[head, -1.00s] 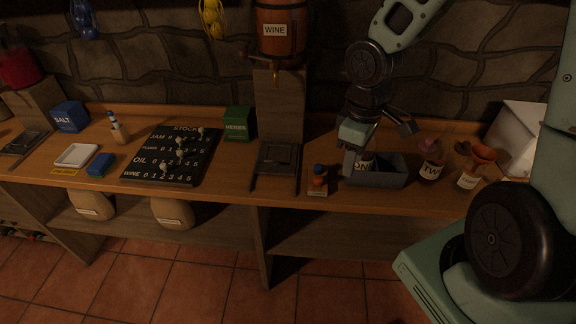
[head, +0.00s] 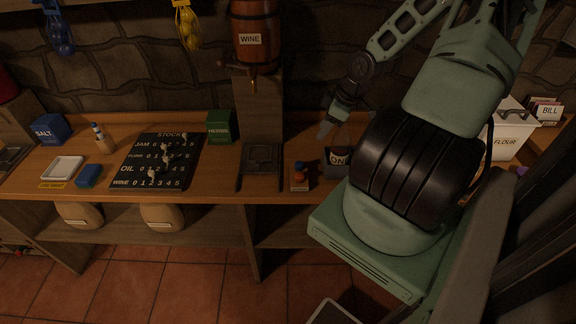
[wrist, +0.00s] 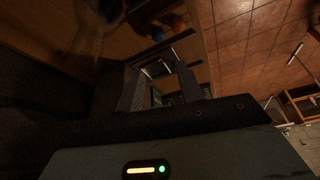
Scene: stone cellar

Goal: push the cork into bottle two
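My gripper (head: 334,122) hangs above the counter at the right of the head view, over a grey bin (head: 330,171). Its fingers look apart in the dark wrist view (wrist: 160,88), with nothing clearly held between them. A bottle labelled ONE (head: 338,158) stands at the bin, below the gripper. Bottle two is hidden behind my arm in the head view. I cannot make out the cork in either current view.
A dark stand (head: 261,160) is below the wine barrel (head: 254,35). The stock board (head: 157,160) lies further left. A flour box (head: 510,135) is at the right.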

